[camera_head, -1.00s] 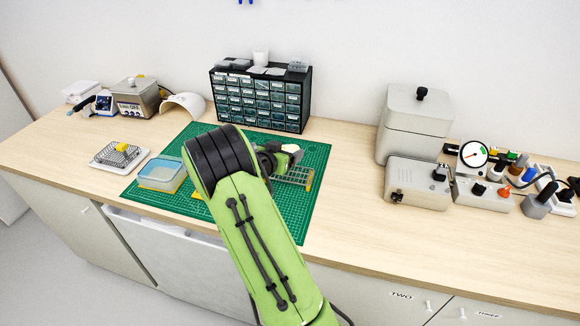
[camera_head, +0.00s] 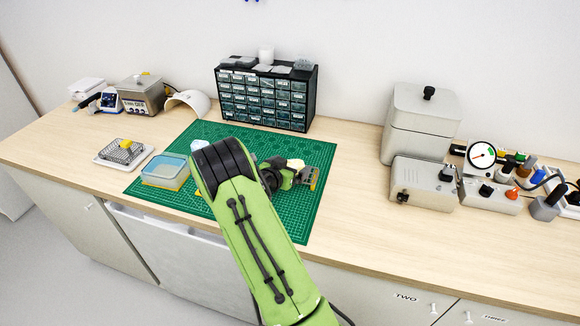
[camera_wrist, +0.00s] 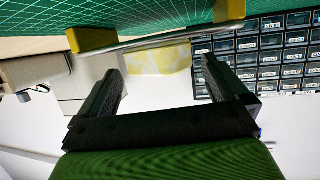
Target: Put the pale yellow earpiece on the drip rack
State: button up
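The pale yellow earpiece (camera_wrist: 158,60) shows in the wrist view between the tips of my gripper (camera_wrist: 163,72), against the metal rail of the drip rack (camera_wrist: 92,40). A little room shows between it and each finger, so the gripper looks open around it. The rack has yellow end pieces and stands on the green mat. In the head view my gripper (camera_head: 290,178) is at the rack (camera_head: 314,178), and the earpiece shows as a small pale patch (camera_head: 296,163) there. My arm hides part of this area, and the rail hides the earpiece's contact with the rack.
The green cutting mat (camera_head: 230,140) also holds a blue-lidded tub (camera_head: 164,170). A drawer cabinet (camera_head: 265,98) stands behind. A wire basket on a tray (camera_head: 123,152) is at left. Grey boxes (camera_head: 423,185) and small bottles are at right. Bare bench lies between mat and boxes.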

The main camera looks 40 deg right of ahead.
jog(key=shift+r, duration=0.1)
jog(key=s+a+r+n+y, duration=0.4)
jog(key=s+a, duration=0.4)
jog(key=a, duration=0.3)
jog(key=s+a+r+n+t+y, duration=0.1)
jog(key=s+a+r+n+y, duration=0.4)
jog(key=s+a, duration=0.3)
jog(key=s+a+r+n+y, duration=0.4)
jog(key=s+a, duration=0.5)
jog(key=a, duration=0.6)
notch_tip(320, 180, up, 2)
jog(key=shift+a+r+n+t, duration=0.15)
jog(key=shift+a+n+t, duration=0.15)
jog(key=shift+n, duration=0.5)
